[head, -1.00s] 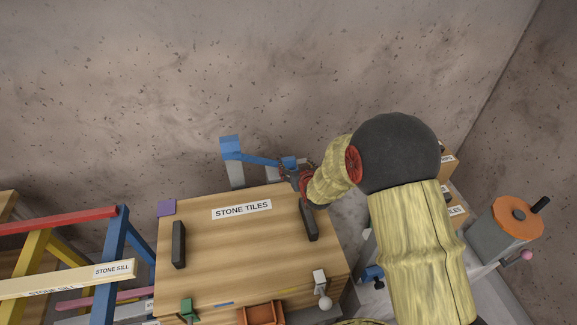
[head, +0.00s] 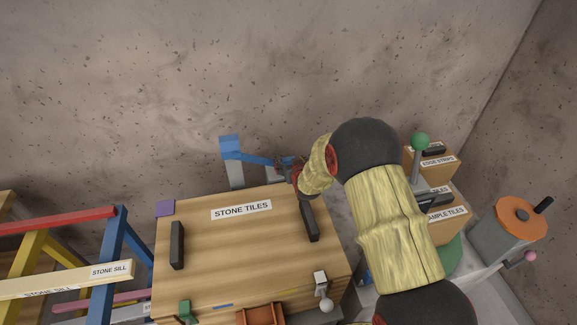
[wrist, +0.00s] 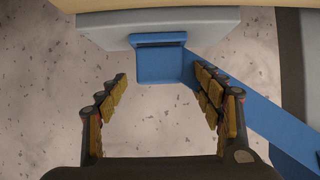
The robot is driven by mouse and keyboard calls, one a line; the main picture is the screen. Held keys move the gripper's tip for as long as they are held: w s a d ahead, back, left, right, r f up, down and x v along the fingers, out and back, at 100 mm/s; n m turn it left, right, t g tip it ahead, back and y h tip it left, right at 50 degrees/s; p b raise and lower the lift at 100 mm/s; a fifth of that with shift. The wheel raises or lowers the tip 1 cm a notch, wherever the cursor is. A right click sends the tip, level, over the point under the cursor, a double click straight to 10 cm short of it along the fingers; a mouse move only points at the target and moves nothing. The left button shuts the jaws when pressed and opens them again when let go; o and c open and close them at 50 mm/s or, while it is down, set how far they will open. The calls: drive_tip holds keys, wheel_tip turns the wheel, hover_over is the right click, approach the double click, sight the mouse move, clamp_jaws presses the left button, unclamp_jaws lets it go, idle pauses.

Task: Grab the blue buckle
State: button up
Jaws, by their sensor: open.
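In the wrist view, a blue buckle (wrist: 160,64) with a squarish plate sits against a grey block (wrist: 110,31). A blue strap (wrist: 265,128) runs from beside it to the lower right. My gripper (wrist: 160,82) is open, with one finger on each side and the buckle's plate ahead between the tips. The right fingertip is close to the strap; I cannot tell if they touch. In the head view, my gripper (head: 290,173) is at the strap's right end, behind the wooden box, and largely hides the blue part there.
The wooden STONE TILES box (head: 245,240) with dark handles stands just in front of the gripper. A blue piece on a grey post (head: 230,147) holds the strap's left end. Labelled boxes (head: 443,212) and an orange-topped drum (head: 515,218) stand to the right. The wall is behind.

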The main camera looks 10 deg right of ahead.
drive_tip(key=shift+c, duration=0.5)
drive_tip(key=c, duration=1.1)
drive_tip(key=shift+c, duration=0.4)
